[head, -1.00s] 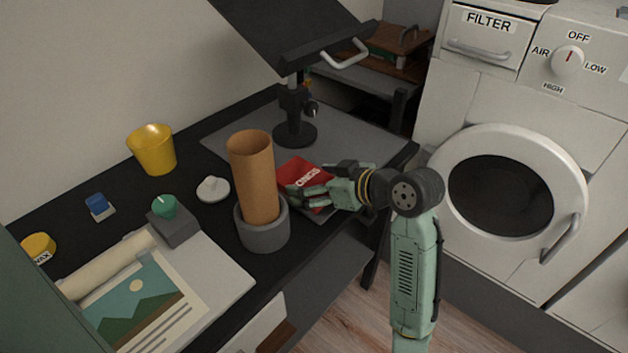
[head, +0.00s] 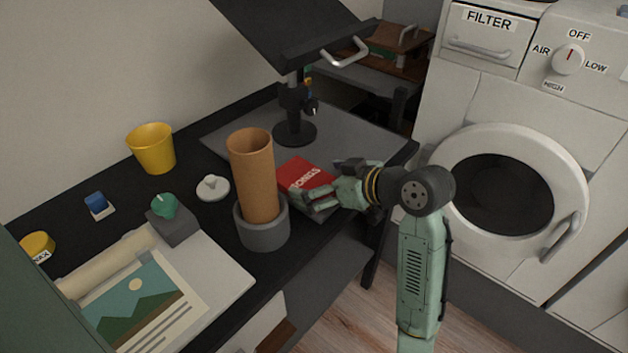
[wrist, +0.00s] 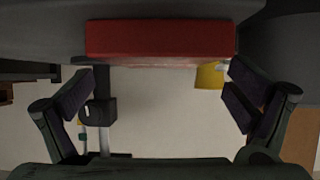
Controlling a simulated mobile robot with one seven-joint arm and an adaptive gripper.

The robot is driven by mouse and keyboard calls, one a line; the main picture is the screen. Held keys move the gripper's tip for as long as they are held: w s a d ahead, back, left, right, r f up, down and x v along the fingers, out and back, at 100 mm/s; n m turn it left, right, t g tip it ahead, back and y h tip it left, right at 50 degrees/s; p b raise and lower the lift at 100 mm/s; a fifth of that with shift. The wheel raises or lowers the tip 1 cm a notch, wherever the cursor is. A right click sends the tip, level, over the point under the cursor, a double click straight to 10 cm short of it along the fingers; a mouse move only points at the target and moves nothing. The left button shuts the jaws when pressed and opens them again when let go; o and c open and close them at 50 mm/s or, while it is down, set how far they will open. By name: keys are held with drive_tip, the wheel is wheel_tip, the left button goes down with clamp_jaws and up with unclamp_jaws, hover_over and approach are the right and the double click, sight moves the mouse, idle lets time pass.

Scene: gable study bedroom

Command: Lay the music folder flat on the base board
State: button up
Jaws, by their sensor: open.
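The red music folder (head: 300,170), with white lettering reading SONGS, lies flat on the grey base board (head: 350,140), near the board's front edge. The board is under a black stand. My gripper (head: 322,186) is at the folder's right side, low over the board's edge, and partly hides the folder in the head view. In the wrist view the folder (wrist: 160,38) shows edge-on as a red band. My gripper's fingers (wrist: 162,80) are spread wide there, with nothing between them and a gap to the folder.
A cork-coloured tube stands in a grey round holder (head: 263,228) just left of the folder. The stand's black post (head: 293,110) rises behind it, under a tilted black panel (head: 290,30). A yellow cup (head: 152,150) and white lidded piece (head: 213,188) stand left. A dryer (head: 510,180) is right.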

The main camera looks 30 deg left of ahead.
drive_tip(key=b+v, duration=0.1)
drive_tip(key=v, duration=0.9)
drive_tip(key=shift+d, duration=0.2)
